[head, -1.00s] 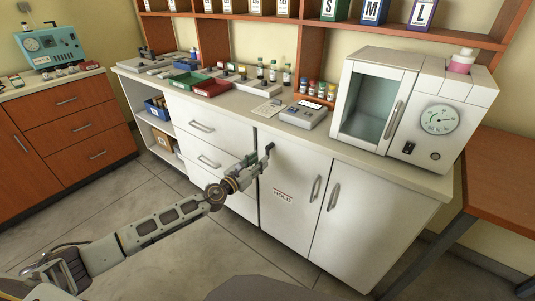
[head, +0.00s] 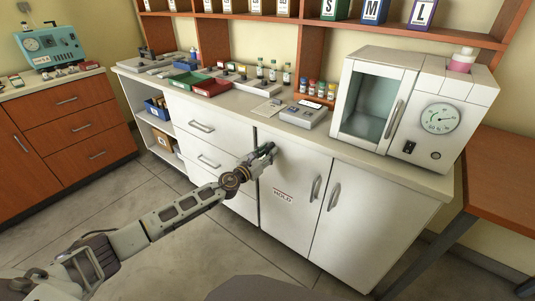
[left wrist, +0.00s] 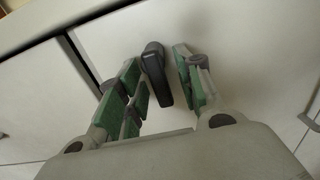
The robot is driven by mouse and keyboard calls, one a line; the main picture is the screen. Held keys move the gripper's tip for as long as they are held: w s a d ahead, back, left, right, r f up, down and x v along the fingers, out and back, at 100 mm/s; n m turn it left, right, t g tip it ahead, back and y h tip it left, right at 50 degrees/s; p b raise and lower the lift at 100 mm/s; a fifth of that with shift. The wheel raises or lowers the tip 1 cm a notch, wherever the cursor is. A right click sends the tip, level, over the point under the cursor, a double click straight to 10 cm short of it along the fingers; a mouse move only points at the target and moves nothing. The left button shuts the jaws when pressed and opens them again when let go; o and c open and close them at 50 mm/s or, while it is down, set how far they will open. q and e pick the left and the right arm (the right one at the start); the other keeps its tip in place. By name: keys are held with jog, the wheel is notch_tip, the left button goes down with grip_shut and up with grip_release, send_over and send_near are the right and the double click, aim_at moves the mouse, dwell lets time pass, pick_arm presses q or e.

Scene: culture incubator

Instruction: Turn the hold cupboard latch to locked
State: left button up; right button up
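The hold cupboard (head: 292,225) is a white door with a HOLD label (head: 283,197), below the counter. Its dark latch (left wrist: 157,78) sits near the door's upper left edge; in the left wrist view its lever points down the picture from a round pivot. My left gripper (left wrist: 158,70) is open, with its green-padded fingers on either side of the lever. A gap shows on the right; on the left the pads are very close, and I cannot tell if they touch. In the head view my left gripper (head: 262,157) is at the door and mostly hides the latch. My right gripper is out of view.
The counter above holds a white incubator (head: 408,110), a grey device (head: 303,114), small bottles and a red tray (head: 212,87). Door handles (head: 316,189) stick out to the right of the label. The floor before the cupboards is clear.

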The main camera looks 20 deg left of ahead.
pick_arm(q)
jog(key=shift+c, duration=0.3)
grip_shut()
